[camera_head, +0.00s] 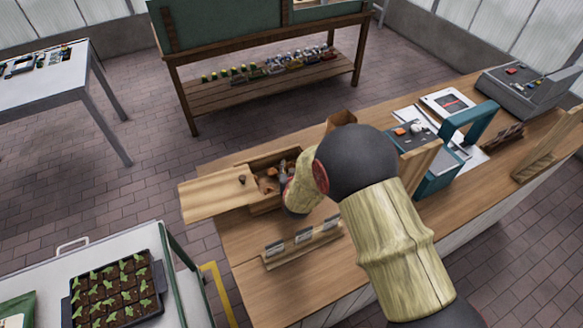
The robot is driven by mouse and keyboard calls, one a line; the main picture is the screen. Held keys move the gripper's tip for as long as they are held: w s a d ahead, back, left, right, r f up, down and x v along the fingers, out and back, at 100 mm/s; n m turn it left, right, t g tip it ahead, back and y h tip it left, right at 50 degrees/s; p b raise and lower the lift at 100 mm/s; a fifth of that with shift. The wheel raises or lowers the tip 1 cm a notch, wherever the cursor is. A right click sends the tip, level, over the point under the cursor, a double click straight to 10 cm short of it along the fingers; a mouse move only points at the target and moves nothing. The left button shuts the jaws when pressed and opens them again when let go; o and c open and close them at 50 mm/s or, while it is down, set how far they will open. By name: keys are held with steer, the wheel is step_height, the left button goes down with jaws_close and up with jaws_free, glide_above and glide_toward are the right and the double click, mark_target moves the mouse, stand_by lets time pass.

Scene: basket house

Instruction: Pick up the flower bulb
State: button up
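Several small reddish-brown lumps that look like flower bulbs (271,173) lie in an open wooden box (266,207) on the wooden counter. They are too small to tell apart clearly. My arm reaches in from the lower right and ends at the right side of the box. A dark part of my gripper (284,171) shows at the box's right end, close to the lumps. The rest of it is hidden behind my arm, so its fingers and any contact are unclear.
A light wooden panel (212,194) with a small dark round thing (242,179) extends left from the box. A wooden rack with small cards (303,238) stands in front. A blue-framed device (438,172) and a cash register (528,88) stand to the right. A seedling tray (113,287) is lower left.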

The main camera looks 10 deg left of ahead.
steer(key=c, duration=0.3)
steer(key=c, duration=0.3)
steer(key=shift+c, duration=0.2)
